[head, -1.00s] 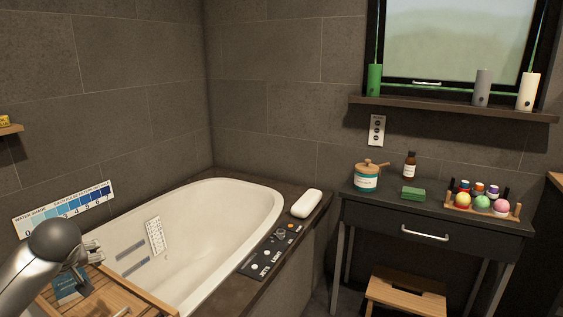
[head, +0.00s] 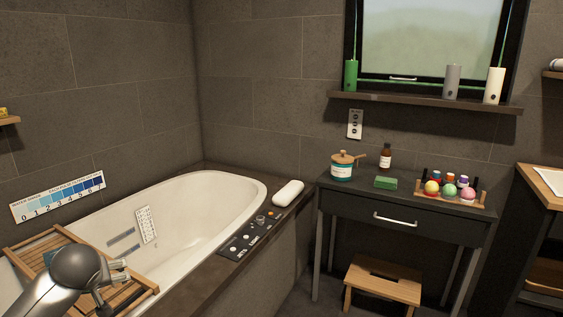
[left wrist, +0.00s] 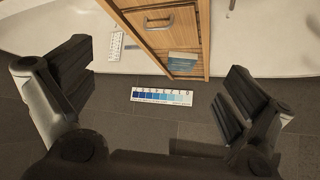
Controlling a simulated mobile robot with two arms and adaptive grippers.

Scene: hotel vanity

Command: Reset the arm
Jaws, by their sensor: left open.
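My left gripper (head: 118,275) is at the lower left of the head view, over the right part of the wooden bath tray (head: 137,296) that lies across the tub. In the left wrist view its two dark fingers (left wrist: 158,95) stand wide apart with nothing between them. The tray (left wrist: 190,50) shows there beyond the fingers, with a metal handle (left wrist: 158,22) and a teal card (left wrist: 183,62). My right gripper is not in view.
The white bathtub (head: 245,186) fills the left side, with a control panel (head: 249,238) and a white pillow (head: 288,193) on its rim. A dark vanity table (head: 345,204) holds a jar (head: 342,170), a bottle, a green block and bath bombs. A wooden stool (head: 384,283) stands below.

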